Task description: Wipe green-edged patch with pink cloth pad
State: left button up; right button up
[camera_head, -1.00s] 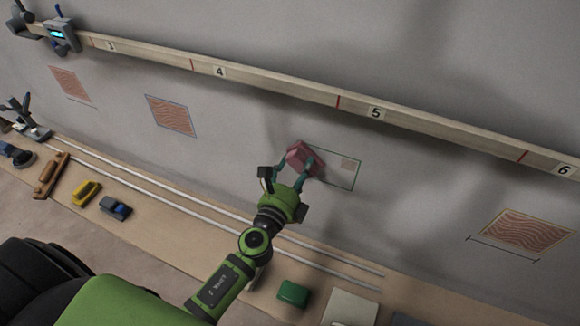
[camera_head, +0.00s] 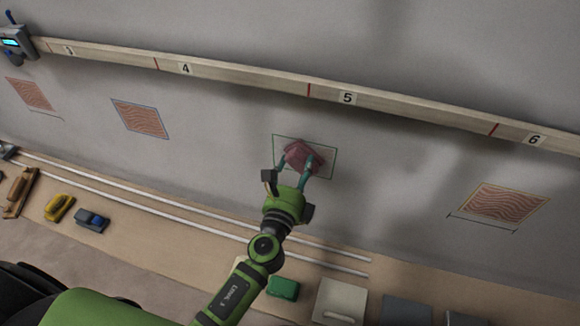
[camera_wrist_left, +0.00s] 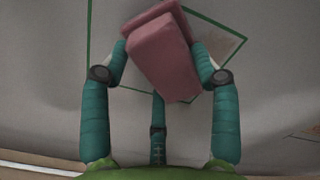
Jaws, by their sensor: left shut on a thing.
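The green-edged patch (camera_head: 328,162) is a thin green outline on the grey wall, below the rail between marks 4 and 5. The pink cloth pad (camera_head: 300,155) lies over the middle of it in the head view and hides part of its inside. My left gripper (camera_head: 297,166) is shut on the pad, with teal fingers on either side. In the left wrist view the pad (camera_wrist_left: 162,52) sits between the fingertips. A small reddish patterned area (camera_wrist_left: 219,42) shows to the right of the pad, inside the outline. Whether the pad touches the wall is hard to tell. My right gripper is out of view.
Other patterned patches are a blue-edged one (camera_head: 141,118), one at far left (camera_head: 31,94) and a yellowish-edged one (camera_head: 497,203) at right. The numbered rail (camera_head: 250,83) runs above. A shelf below holds a yellow item (camera_head: 59,207) and a green block (camera_head: 284,288).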

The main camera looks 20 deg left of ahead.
pick_arm(q)
jog(key=shift+s+d+b, duration=0.1)
jog(key=shift+d+b, duration=0.6)
jog(key=shift+d, duration=2.8)
jog(key=shift+r, duration=0.1)
jog(key=shift+s, duration=0.1)
jog(key=shift+s, duration=0.5)
jog(key=shift+s+a+b, duration=0.15)
jog(key=shift+s+b, duration=0.25)
jog(key=shift+s, duration=2.1)
